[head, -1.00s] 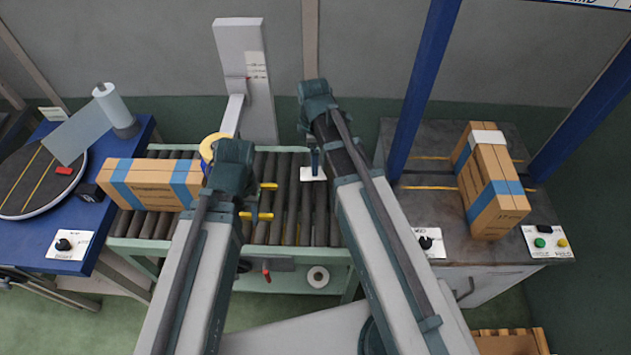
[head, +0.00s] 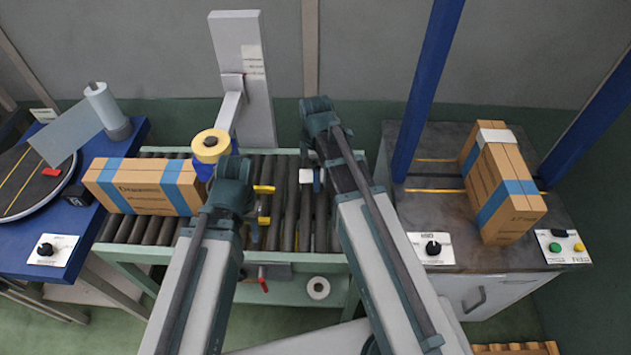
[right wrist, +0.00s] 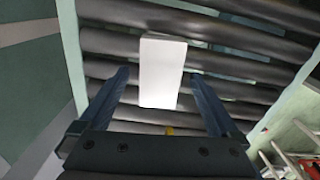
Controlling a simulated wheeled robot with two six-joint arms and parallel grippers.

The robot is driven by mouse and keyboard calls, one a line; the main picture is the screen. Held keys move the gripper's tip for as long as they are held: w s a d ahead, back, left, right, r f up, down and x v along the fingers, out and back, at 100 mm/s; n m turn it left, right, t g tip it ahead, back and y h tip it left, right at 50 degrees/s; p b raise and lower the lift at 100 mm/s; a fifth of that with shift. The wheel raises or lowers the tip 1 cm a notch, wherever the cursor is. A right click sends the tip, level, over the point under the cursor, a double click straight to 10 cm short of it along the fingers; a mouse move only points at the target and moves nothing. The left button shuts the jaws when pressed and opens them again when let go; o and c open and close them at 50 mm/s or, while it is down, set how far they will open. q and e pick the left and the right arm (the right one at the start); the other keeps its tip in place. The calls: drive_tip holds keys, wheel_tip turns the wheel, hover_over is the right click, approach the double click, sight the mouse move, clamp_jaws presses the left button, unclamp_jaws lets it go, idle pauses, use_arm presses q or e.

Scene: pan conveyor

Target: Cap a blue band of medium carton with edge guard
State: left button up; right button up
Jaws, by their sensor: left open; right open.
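A brown carton (head: 145,190) with two blue bands lies on the roller conveyor at left. A second brown carton (head: 508,180) with blue bands stands on the dark table at right, with a white piece (head: 492,136) over its top near the far end. A loose white edge guard (head: 306,176) lies on the conveyor rollers; it also shows in the right wrist view (right wrist: 162,72). My right gripper (right wrist: 162,90) is open, its fingers on either side of the white guard's near end. My left gripper (head: 264,205) is open and empty over the rollers, right of the left carton.
A yellow tape roll (head: 210,145) on a grey post (head: 243,75) stands behind the conveyor (head: 130,230). Blue uprights (head: 430,85) frame the right table (head: 440,205). A film roll (head: 105,108) stands on the blue table at far left.

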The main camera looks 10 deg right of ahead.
drive_tip(key=shift+c, duration=0.3)
drive_tip(key=c, duration=1.3)
drive_tip(key=shift+r, duration=0.1)
drive_tip(key=shift+c, duration=0.3)
